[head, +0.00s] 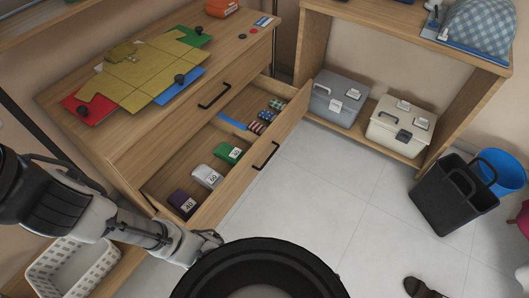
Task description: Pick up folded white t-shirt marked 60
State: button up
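The folded white t-shirt (207,176) lies in the open drawer (215,210) in the head view, with a small white tag whose number is tiny but looks like 60. It sits between a folded purple item (181,202) and a folded green item (228,153), each with its own tag. My gripper (212,240) is at the end of the arm, in front of the drawer and below the t-shirt in the picture. It is apart from the t-shirt. Its fingers are small and partly hidden, so their opening does not show clearly.
Rolled patterned items (262,120) and a blue strip (232,121) lie farther back in the drawer. The dresser top (130,130) holds coloured cloths. A white basket (75,268) is at lower left. Toolboxes (338,98) and a black bin (452,198) stand right.

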aim_at(209, 177)
jog(key=k+j+u, duration=0.15)
jog(key=k, duration=0.15)
jog(key=k+j+u, duration=0.15)
jog(key=k, duration=0.15)
jog(key=i+l+u, duration=0.15)
jog(key=l+u, duration=0.15)
jog(key=i+l+u, duration=0.1)
jog(key=l+u, duration=0.2)
jog(key=l, duration=0.25)
jog(key=i+l+u, duration=0.1)
jog(key=i, duration=0.2)
jog(key=i+l+u, duration=0.15)
jog(key=i, duration=0.55)
